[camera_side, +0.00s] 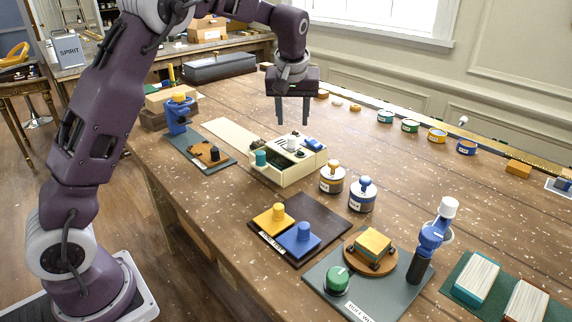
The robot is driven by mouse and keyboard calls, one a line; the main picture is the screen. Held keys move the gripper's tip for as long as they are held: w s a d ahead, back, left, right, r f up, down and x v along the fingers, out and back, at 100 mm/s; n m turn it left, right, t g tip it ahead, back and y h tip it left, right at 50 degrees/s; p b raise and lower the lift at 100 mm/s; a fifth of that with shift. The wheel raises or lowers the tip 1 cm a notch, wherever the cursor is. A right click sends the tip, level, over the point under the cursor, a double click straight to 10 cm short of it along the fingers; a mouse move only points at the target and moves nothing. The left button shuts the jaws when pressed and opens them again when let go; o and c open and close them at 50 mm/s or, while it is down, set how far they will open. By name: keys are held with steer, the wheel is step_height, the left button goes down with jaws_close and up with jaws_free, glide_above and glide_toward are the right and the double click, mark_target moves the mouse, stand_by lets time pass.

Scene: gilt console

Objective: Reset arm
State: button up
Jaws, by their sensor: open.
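My gripper (292,110) hangs in the air over the far middle of the wooden table (240,100). Its two dark fingers point down and stand apart, with nothing between them. Below it, on the table, is a cream box (288,172) with a teal knob and several small parts in its top. My gripper appears clear of the box, though the height between them is hard to judge.
Two round tins (332,178) stand right of the box. A dark board (312,222) carries yellow and blue knobbed blocks. A grey mat (395,292) holds a green knob, a yellow cart and a blue tool. Several tins (410,126) line the back.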

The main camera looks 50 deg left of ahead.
steer(key=s+d+r+m+t+h, duration=0.15)
steer(key=s+d+r, duration=0.25)
steer(key=s, duration=0.6)
steer(key=s+d+r+m+h, duration=0.1)
steer(key=s+d+r+m, duration=0.3)
steer(key=s, duration=0.6)
steer(key=s+d+f+m, duration=0.1)
steer(key=s+d+f, duration=0.1)
steer(key=s, duration=0.6)
steer(key=s+d+f+m, duration=0.2)
steer(key=s, duration=0.6)
steer(key=shift+d+f+t, duration=0.15)
steer(key=shift+d+t, duration=0.05)
steer(key=shift+t, duration=0.25)
